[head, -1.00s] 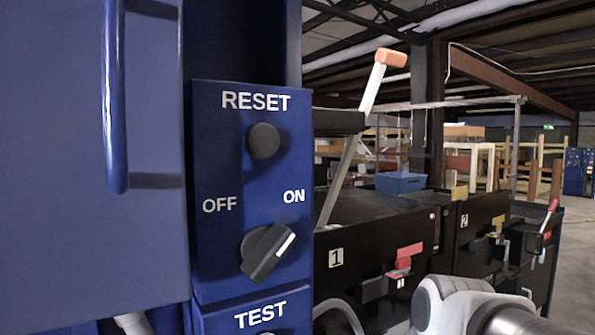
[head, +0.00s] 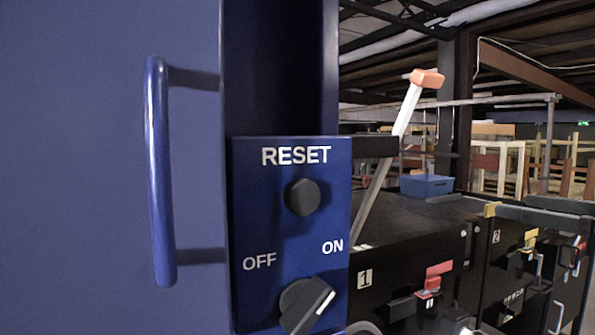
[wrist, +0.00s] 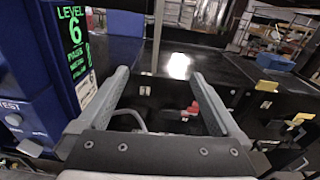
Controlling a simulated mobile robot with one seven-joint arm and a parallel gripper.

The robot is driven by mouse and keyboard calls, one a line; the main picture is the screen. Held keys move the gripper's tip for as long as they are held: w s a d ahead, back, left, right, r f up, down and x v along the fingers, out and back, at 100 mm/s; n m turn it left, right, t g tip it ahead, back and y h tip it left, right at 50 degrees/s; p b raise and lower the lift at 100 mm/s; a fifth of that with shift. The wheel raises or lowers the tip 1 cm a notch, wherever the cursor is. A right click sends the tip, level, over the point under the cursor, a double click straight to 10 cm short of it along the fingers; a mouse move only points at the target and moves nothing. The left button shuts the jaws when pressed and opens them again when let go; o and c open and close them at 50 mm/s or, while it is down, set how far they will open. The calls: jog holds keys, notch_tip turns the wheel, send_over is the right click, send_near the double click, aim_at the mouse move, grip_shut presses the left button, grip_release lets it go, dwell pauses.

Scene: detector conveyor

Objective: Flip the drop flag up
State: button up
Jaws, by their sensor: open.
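No part in view is labelled as the drop flag. A pale lever with an orange tip (head: 427,78) stands up at a slant beside the blue cabinet. A red tab (head: 439,268) sits on the black front marked 1 (head: 365,278); red also shows in the wrist view (wrist: 191,109), between and beyond the fingers. My gripper (wrist: 160,73) is open and empty, its two grey fingers reaching over the black conveyor housing. My gripper is outside the head view.
The blue control box (head: 290,235) has a RESET button (head: 303,197) and an OFF/ON knob (head: 308,305). A blue door handle (head: 160,170) stands out at left. A green LEVEL 6 display (wrist: 74,42) is left of my fingers. A blue bin (head: 426,186) sits behind.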

jog(key=r+p+x, duration=0.1)
jog(key=r+x, duration=0.1)
jog(key=x, duration=1.4)
jog(key=shift+w+d+m+t+p, duration=0.3)
jog(key=shift+w+m+p, duration=0.1)
jog(key=shift+w, duration=0.15)
jog(key=shift+f, duration=0.1)
grip_shut()
jog(key=c, duration=1.6)
grip_release()
grip_release()
